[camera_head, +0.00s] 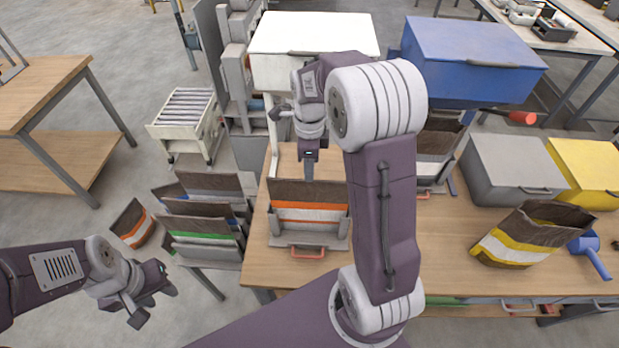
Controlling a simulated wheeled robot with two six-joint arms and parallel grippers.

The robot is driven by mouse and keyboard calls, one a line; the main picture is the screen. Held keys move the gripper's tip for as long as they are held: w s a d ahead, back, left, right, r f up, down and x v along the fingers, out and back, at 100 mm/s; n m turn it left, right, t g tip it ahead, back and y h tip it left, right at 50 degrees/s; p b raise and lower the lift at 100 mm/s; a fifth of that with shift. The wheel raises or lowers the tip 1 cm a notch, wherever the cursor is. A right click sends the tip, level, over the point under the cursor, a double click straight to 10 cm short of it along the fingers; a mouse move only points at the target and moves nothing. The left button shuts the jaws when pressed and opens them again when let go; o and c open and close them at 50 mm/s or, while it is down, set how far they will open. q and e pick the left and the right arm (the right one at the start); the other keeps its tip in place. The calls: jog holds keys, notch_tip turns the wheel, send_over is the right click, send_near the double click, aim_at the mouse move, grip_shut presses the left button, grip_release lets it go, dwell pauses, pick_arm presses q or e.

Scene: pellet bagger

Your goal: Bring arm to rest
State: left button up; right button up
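My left gripper (168,283) hangs at the lower left, over the floor in front of the bag rack. Nothing shows in it, but its finger gap cannot be made out. My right arm rises through the middle of the view and bends back. My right gripper (308,172) points down above the brown, orange and white bag (306,192), close to its upper edge. Its fingers are seen edge-on, so their gap is hidden. Whether they touch the bag cannot be told. That bag stands in a grey holder with a red handle (307,253) on the wooden bench (440,285).
A yellow-striped bag (520,240) leans beside a blue scoop (590,253) at right. Grey (510,165) and yellow (590,165) boxes stand behind. White (312,35) and blue (470,55) hoppers are at the back. A bag rack (205,222) flanks the bench's left.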

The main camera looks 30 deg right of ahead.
jog(key=shift+r, duration=1.55)
